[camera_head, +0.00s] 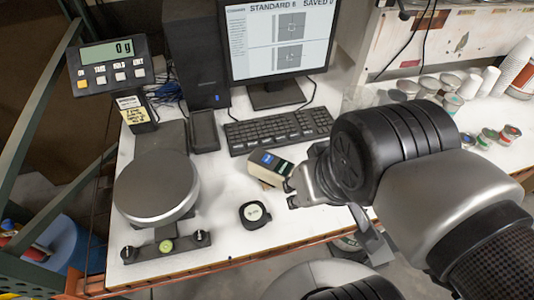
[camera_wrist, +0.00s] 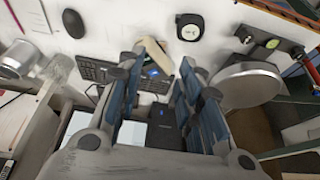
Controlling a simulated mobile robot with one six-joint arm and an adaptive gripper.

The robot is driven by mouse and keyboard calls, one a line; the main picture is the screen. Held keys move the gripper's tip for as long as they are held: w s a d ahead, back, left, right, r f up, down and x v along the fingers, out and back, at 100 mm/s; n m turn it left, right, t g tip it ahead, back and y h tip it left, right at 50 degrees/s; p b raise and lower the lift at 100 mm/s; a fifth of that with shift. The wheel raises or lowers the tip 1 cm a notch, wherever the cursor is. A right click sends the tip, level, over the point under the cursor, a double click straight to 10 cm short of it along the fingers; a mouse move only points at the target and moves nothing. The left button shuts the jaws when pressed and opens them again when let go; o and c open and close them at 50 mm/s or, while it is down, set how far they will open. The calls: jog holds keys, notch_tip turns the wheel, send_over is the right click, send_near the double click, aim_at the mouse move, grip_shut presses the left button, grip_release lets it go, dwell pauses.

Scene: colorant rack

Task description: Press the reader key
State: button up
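The reader (camera_head: 270,168) is a small boxy device with a pale side and a dark top. It lies on the white bench in front of the keyboard. A blue key (camera_head: 267,159) shows on its top, beside a green patch. In the wrist view the reader (camera_wrist: 155,55) shows beyond and between the fingers, with a bright blue spot (camera_wrist: 152,71). My gripper (camera_head: 292,193) is just right of the reader in the head view, and its fingers are partly hidden by my wrist. In the wrist view my gripper (camera_wrist: 160,66) is open, with nothing held. I cannot tell any contact.
A scale with a round pan (camera_head: 157,187) and a display (camera_head: 111,64) reading 0 g stands left. The keyboard (camera_head: 278,130) and monitor (camera_head: 277,40) are behind. Several cups (camera_head: 514,66) and small pots (camera_head: 487,138) stand right.

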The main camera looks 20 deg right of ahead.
grip_shut()
dwell(1.4)
